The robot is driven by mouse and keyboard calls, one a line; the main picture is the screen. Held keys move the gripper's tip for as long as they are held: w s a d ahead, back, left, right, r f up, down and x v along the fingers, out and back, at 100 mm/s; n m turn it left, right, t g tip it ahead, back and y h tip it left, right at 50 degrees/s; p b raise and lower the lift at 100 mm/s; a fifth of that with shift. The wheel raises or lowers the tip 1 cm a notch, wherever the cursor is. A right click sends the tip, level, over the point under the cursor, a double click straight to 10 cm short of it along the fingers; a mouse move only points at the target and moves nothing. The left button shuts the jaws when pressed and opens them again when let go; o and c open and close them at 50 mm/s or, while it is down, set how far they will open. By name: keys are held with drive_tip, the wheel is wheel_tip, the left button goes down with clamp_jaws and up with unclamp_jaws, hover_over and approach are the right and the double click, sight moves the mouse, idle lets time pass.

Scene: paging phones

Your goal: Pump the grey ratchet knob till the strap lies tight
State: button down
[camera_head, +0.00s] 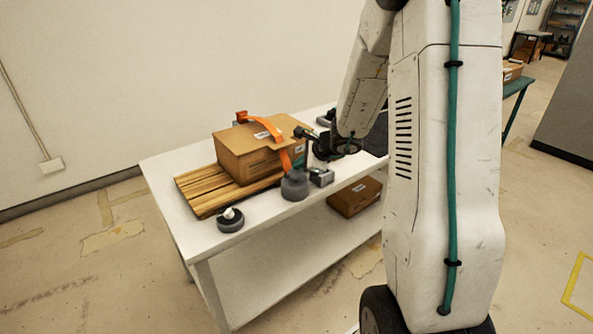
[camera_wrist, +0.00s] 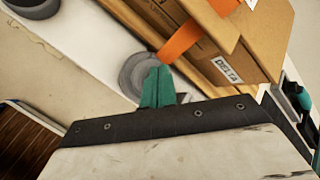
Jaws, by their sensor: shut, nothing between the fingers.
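A cardboard box (camera_head: 247,155) sits on wooden slats (camera_head: 205,193) on a white table. An orange strap (camera_head: 266,127) crosses its top and bows up clear of the lid; its lower end runs down the front side. It also shows in the wrist view (camera_wrist: 181,41). The grey knob (camera_head: 295,188) stands on the table in front of the box, near the strap's lower end; in the wrist view it is a grey disc (camera_wrist: 132,74), partly hidden by my fingers. My gripper (camera_wrist: 158,76) has its teal fingers shut and empty, over the knob; I cannot tell whether they touch it.
A small metal block (camera_head: 321,178) stands right of the knob. A dark round piece with a white top (camera_head: 230,219) sits at the table's front left. Another carton (camera_head: 354,197) is on the lower shelf. The table's left end is clear.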

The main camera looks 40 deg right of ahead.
sight(300, 171)
drive_tip(key=shift+f, duration=0.8)
idle(0.4)
drive_tip(key=shift+r, duration=1.55)
drive_tip(key=shift+r, duration=0.1)
drive_tip(key=shift+r, duration=2.4)
idle(0.5)
wheel_tip(300, 171, up, 4)
drive_tip(key=shift+f, duration=0.1)
drive_tip(key=shift+f, duration=0.1)
